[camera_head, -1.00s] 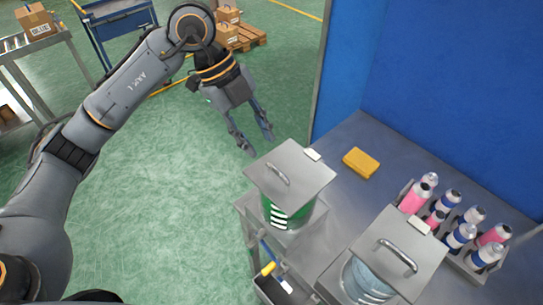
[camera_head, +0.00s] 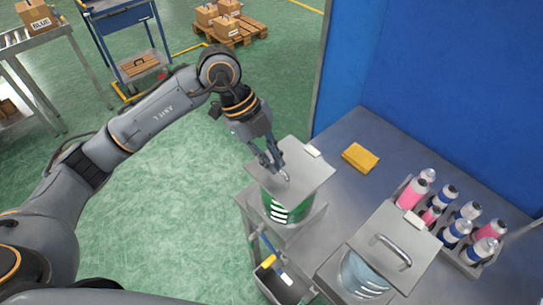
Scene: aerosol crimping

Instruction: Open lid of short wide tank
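A tank with a green body (camera_head: 283,211) and a flat grey square lid (camera_head: 308,166) stands at the left end of the grey bench. The lid lies flat on it. My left gripper (camera_head: 273,164) is right over this lid, fingers pointing down at its small metal handle (camera_head: 286,176), which they partly hide. The fingers look apart; I cannot tell whether they touch the handle. A second tank with a clear bluish body (camera_head: 362,277) stands at the lower right, its grey lid (camera_head: 414,239) on, with a curved handle (camera_head: 394,250). My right gripper is out of view.
A yellow block (camera_head: 360,157) lies on the bench (camera_head: 350,130) behind the tanks. A tray (camera_head: 459,264) with several pink and blue bottles stands at the right. A blue wall (camera_head: 440,80) closes the back. A grey bin (camera_head: 285,287) hangs below the green tank.

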